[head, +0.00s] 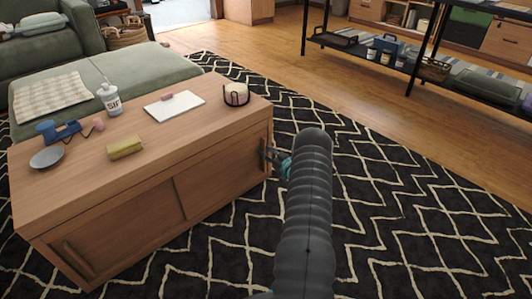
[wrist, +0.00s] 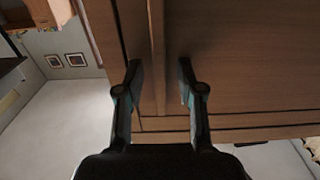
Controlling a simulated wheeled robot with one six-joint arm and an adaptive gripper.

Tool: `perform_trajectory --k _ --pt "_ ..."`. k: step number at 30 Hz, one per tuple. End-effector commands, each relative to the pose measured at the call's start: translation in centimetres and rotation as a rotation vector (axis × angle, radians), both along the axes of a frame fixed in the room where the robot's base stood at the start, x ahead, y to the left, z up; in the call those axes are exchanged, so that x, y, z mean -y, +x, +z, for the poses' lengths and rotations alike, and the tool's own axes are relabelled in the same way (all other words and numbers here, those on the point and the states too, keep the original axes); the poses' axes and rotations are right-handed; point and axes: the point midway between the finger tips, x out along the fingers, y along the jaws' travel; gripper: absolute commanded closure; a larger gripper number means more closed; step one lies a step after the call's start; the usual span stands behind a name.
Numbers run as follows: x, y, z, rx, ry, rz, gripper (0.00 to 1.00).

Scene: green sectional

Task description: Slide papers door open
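The wooden cabinet (head: 65,205) has two sliding front doors. The left door (head: 125,225) has a bar handle (head: 77,258) near its left end. The right door (head: 220,170) meets it at an upright seam, and both look shut. I cannot tell which is the papers door; no papers show inside. My gripper (head: 274,157) is at the right end of the right door, largely hidden by my arm. In the wrist view my gripper (wrist: 160,72) is open, with its fingers on either side of an upright wooden bar (wrist: 157,45), seemingly the right door's handle; contact is unclear.
On the cabinet top are a bottle (head: 110,98), a white board (head: 174,105), a candle holder (head: 236,94), a yellow block (head: 125,147) and a bowl (head: 47,157). A green sofa (head: 150,65) stands behind. Patterned rug (head: 400,220) lies clear to the right.

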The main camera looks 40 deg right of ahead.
Motion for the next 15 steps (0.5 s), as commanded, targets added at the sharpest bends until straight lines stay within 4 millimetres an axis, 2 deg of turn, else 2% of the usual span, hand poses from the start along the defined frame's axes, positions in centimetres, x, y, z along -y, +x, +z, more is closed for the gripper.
perform_trajectory --k 10,11,15 --pt "-0.04 0.43 0.02 0.0 0.0 0.0 0.62" --pt "-0.04 0.42 0.02 0.0 0.0 0.0 0.68" --pt "-0.03 0.41 0.03 0.0 0.0 0.0 1.0"
